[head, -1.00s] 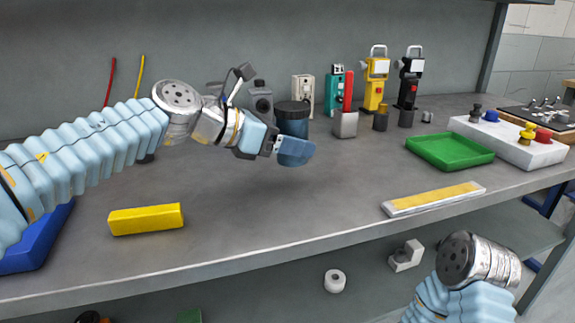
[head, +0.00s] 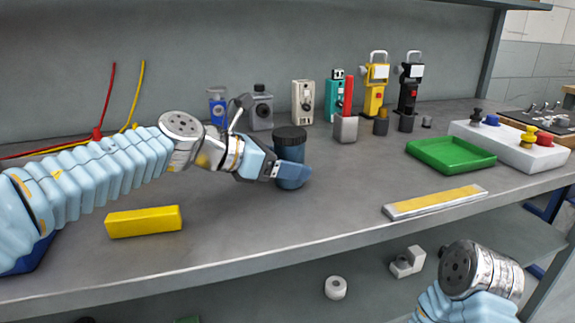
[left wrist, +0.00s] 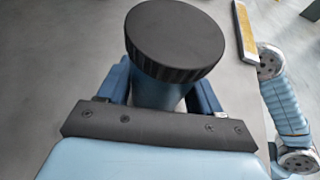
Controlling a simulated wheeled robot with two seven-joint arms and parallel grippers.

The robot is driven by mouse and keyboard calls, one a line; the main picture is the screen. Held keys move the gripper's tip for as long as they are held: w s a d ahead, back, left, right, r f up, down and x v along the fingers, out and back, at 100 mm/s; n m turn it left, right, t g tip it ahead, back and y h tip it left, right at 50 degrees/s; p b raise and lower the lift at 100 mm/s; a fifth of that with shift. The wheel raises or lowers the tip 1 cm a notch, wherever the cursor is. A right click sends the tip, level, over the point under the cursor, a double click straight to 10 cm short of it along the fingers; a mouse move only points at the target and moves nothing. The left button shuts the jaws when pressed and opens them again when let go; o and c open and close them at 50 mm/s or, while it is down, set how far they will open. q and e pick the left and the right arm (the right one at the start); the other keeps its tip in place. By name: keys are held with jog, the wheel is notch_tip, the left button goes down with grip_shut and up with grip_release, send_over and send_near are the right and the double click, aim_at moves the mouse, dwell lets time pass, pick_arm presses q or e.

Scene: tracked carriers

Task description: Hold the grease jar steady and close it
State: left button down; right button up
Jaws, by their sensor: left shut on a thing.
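The grease jar (head: 290,151) is dark blue with a black ribbed lid (head: 290,134) on top. It stands upright at the middle of the bench, its base on or just above the surface. My left gripper (head: 291,173) is shut around the jar's body from the left and front, below the lid. In the left wrist view the round lid (left wrist: 175,38) hides most of the jar's body (left wrist: 158,93), which sits between the blue fingers. How tightly the lid is seated cannot be told. Of my right arm only links show; its gripper is out of view.
A yellow block (head: 144,221) lies front left. A green tray (head: 450,155) and a yellow-topped strip (head: 434,201) lie to the right. A grey holder (head: 345,129) and several devices stand behind the jar. The bench in front of the jar is clear.

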pick_arm(q)
jog(key=shift+f, duration=0.1)
jog(key=shift+c, duration=0.9)
grip_release()
jog(key=shift+s+a+r, duration=0.1)
jog(key=shift+a+r, duration=0.15)
jog(key=shift+a, duration=0.05)
jog(key=v, duration=1.1)
jog(key=shift+s+a+r, duration=0.1)
jog(key=shift+s+a, duration=0.05)
